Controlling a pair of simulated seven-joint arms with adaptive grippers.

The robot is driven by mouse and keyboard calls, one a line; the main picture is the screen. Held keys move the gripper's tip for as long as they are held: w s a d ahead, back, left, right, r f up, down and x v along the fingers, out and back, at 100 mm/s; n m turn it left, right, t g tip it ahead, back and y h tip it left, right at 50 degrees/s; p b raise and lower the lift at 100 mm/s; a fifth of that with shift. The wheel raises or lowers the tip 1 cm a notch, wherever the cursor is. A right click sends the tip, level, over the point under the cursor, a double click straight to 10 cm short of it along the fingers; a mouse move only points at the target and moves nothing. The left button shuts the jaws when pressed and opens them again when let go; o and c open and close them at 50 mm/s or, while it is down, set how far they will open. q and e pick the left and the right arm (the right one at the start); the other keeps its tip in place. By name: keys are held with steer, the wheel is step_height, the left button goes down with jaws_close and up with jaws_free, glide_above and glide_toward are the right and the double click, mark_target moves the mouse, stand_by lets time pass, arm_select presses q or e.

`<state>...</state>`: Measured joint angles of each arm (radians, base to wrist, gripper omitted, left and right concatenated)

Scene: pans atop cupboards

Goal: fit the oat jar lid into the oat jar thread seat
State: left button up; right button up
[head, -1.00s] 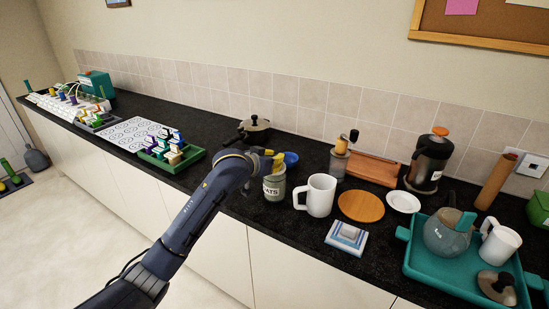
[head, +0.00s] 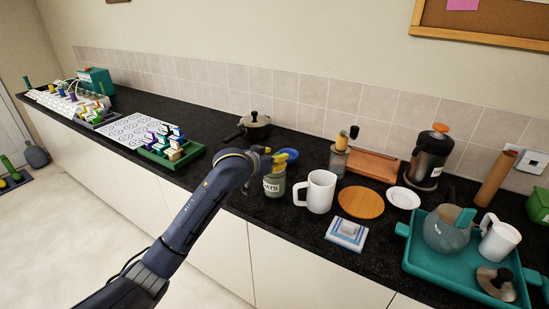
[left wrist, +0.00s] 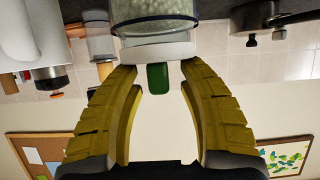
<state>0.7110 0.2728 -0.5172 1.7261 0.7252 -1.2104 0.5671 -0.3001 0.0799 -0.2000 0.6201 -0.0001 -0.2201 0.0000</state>
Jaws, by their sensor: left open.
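The oat jar (head: 274,186) stands upright near the counter's front edge, its "OATS" label facing the head camera. In the left wrist view the jar (left wrist: 155,15) is upside down at the top, with pale oats behind glass. A whitish lid (left wrist: 158,51) with a green knob (left wrist: 158,77) sits against the jar's mouth. I cannot tell whether it is fully seated in the thread. My left gripper (head: 273,157) is just above the jar. Its yellow fingers (left wrist: 160,82) are open, one on each side of the knob, with gaps. My right gripper is not in view.
A wooden disc (head: 361,203), a blue-white box (head: 347,234) and a teal tray (head: 425,262) lie further right. A green rack (head: 158,160) is left. Bare counter shows between rack and jar.

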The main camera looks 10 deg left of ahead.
arm_select(q)
steer(key=v, duration=1.2)
steer(key=shift+f, duration=0.1)
